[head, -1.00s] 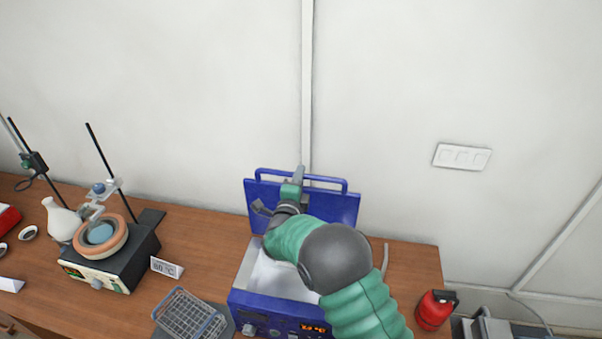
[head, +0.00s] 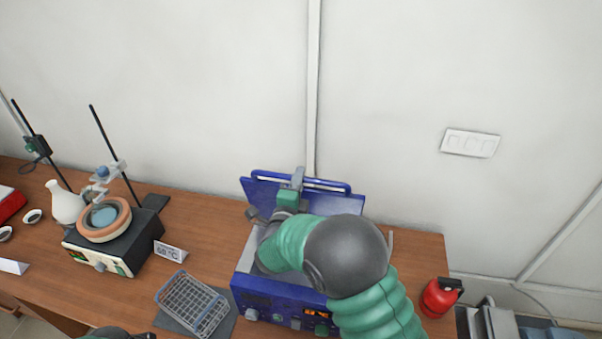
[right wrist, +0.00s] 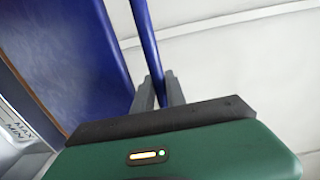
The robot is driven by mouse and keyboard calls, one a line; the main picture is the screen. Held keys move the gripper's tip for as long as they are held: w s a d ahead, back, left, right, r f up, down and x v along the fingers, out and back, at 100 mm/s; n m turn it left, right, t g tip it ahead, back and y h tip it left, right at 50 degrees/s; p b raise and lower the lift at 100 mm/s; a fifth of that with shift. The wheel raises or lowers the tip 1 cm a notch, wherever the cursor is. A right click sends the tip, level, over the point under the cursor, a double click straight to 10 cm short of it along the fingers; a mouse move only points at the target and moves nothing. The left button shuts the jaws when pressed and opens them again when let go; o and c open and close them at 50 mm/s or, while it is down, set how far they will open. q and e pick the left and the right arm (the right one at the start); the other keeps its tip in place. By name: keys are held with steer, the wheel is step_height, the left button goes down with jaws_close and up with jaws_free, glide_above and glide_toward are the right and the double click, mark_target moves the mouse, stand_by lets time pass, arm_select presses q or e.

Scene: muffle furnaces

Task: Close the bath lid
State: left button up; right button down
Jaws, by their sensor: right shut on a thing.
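The blue bath (head: 275,304) stands on the bench at the lower middle of the head view, with a lit display on its front. Its blue lid (head: 261,194) is raised and tilted, with a bar handle (head: 325,185) along its upper edge. My right gripper (head: 298,175) is at this handle. In the right wrist view, the gripper (right wrist: 159,88) is shut around the blue handle bar (right wrist: 144,38), beside the lid panel (right wrist: 75,45). My right arm hides much of the bath opening and part of the lid. My left gripper's fingers are not seen.
A wire rack (head: 192,303) stands left of the bath, near a temperature card (head: 171,252). A heater with a round bowl (head: 104,219) and stand is farther left. A red canister (head: 440,297) is to the right. The wall is close behind the lid.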

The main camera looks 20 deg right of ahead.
steer(key=shift+s+a+r, duration=0.1)
steer(key=shift+s+r, duration=0.05)
steer(key=shift+r, duration=0.1)
steer(key=shift+s+a+f, duration=0.1)
steer(key=shift+s+f, duration=0.05)
steer(key=shift+f, duration=0.05)
steer(key=s+b, duration=0.1)
steer(key=s+a+f+b, duration=0.1)
steer(key=s+a+b, duration=0.1)
steer(key=s, duration=0.1)
steer(key=shift+a+f, duration=0.15)
steer(key=shift+f, duration=0.2)
steer(key=shift+s, duration=0.1)
steer(key=s+f+b, duration=0.1)
steer(key=s+a+f+b, duration=0.1)
steer(key=s+a+b, duration=0.1)
steer(key=s, duration=0.1)
steer(key=shift+a+f, duration=0.1)
steer(key=shift+f, duration=0.3)
steer(key=shift+f+b, duration=0.1)
steer(key=shift+b, duration=0.2)
